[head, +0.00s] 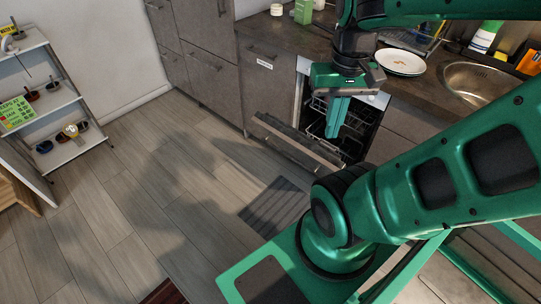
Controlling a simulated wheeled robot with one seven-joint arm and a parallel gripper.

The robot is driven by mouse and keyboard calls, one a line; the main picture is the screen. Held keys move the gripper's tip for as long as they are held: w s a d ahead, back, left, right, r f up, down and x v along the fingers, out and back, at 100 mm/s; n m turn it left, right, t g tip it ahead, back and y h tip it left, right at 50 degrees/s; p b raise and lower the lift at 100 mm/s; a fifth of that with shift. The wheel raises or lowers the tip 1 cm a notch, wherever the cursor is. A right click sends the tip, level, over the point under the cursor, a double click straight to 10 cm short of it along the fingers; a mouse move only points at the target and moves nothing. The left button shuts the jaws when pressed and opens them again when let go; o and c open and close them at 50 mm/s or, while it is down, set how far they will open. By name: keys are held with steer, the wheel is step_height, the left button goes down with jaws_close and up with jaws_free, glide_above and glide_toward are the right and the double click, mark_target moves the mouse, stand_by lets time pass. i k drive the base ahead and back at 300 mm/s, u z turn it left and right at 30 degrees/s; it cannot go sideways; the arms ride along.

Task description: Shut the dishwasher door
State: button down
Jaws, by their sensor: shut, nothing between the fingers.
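The dishwasher (374,98) is built in under the dark counter, right of centre in the head view. Its door (288,140) is folded down and open, slanting out to the left over the floor. Part of a wire rack (317,128) shows inside the dark opening. My gripper (334,134) points down in front of the opening, with its green fingers together and nothing held. It appears just above the inner side of the door; I cannot tell whether it touches it. My arm hides the right part of the dishwasher.
A plate (400,62) and a sink (482,88) are on the counter. Grey cabinets (208,75) stand to the left. A white shelf (50,105) with small items stands at far left. The wooden floor (140,205) between is clear, apart from a grey mat (272,207).

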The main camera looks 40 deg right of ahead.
mark_target(318, 160)
steer(key=u, duration=0.5)
steer(key=k, duration=0.85)
steer(key=z, duration=1.3)
steer(key=i, duration=1)
steer(key=u, duration=0.05)
